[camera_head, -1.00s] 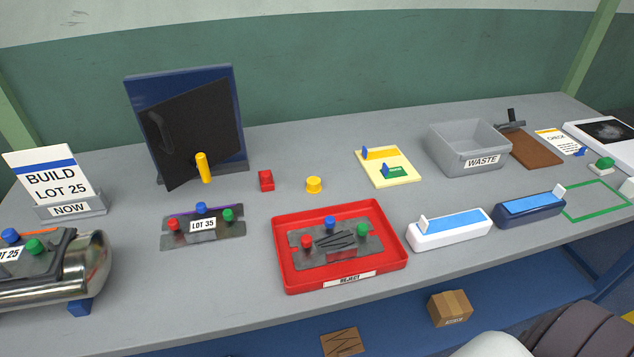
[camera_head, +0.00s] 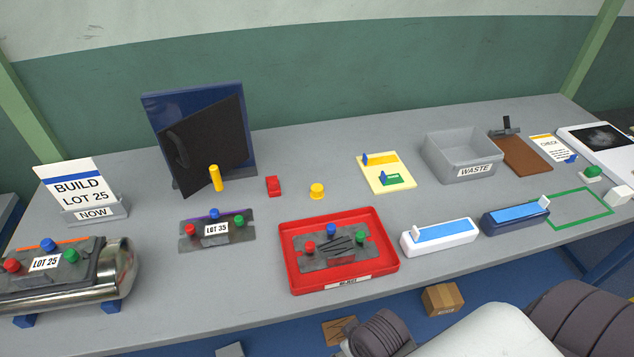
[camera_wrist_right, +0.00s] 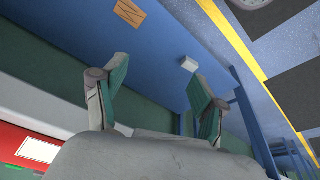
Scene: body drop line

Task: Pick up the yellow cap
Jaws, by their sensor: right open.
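The yellow cap (camera_head: 317,191) is a short round piece standing on the grey table, right of a small red block and behind the red reject tray. In the head view my right arm shows at the lower right, in front of the table, and its gripper is not clearly visible there. In the right wrist view my right gripper (camera_wrist_right: 160,88) is open, its two fingers apart with nothing between them. The cap is not in the right wrist view. My left gripper is in neither view.
The red reject tray (camera_head: 386,280) holds a plate with colored knobs. The table around the cap is clear.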

